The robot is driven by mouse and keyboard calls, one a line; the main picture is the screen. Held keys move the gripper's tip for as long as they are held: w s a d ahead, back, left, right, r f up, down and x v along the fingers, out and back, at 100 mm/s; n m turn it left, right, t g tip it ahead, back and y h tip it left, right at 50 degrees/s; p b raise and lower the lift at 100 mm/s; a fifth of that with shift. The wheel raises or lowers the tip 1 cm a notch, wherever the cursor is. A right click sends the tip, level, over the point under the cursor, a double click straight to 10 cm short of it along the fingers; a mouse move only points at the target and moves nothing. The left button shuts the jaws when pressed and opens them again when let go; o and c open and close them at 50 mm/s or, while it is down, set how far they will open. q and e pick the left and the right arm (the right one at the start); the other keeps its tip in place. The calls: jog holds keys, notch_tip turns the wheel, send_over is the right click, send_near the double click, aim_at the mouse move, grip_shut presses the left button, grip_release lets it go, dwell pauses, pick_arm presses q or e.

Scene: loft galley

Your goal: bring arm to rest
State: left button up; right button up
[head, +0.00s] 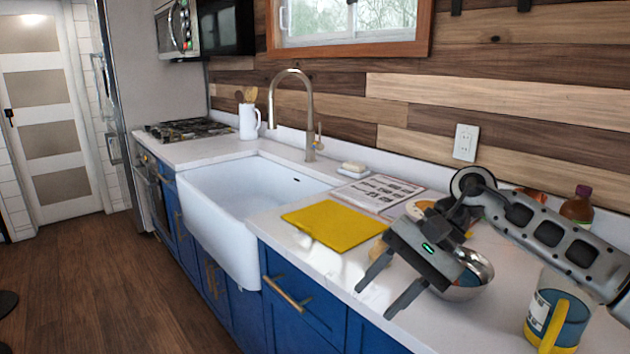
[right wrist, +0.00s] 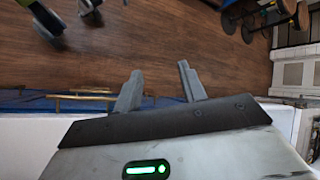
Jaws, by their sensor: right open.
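My right gripper (head: 382,296) is open and empty in the head view. It hangs over the front edge of the white counter (head: 262,222), with its two fingers spread and pointing down toward the front left. In the right wrist view its fingers (right wrist: 163,92) stand apart with only the wooden floor (right wrist: 165,40) beyond them. My right arm reaches in from the right side of the head view, above the counter. My left gripper is not in view.
A metal bowl (head: 472,278) sits just behind the gripper. A yellow board (head: 338,225) lies to its left, beside the white sink (head: 225,215). A mug with a yellow handle (head: 570,316) and a brown bottle (head: 577,207) stand at right.

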jog(key=s+a+f+m+t+y, duration=0.1)
jog(key=s+a+m+t+y, duration=0.35)
jog(key=a+m+y, duration=0.95)
jog(key=d+f+m+t+h, duration=0.5)
jog(key=m+t, duration=0.2)
jog(key=m, duration=0.9)
jog(key=d+f+m+t+h, duration=0.45)
jog(key=m+t+h, duration=0.2)
jog(key=m, duration=0.95)
jog(key=s+d+f+m+g+h, duration=0.3)
jog(key=s+d+f+m+h, duration=0.1)
jog(key=s+f+m, duration=0.3)
jog(key=s+d+f+m+g+h, duration=0.2)
jog(key=s+d+f+m+h, duration=0.2)
jog(key=s+f+m, duration=0.4)
notch_tip(320, 180, down, 4)
jog(key=d+m, duration=0.1)
jog(key=m, duration=0.2)
jog(key=shift+d+f+m+g, duration=0.2)
jog(key=shift+m+g, duration=0.2)
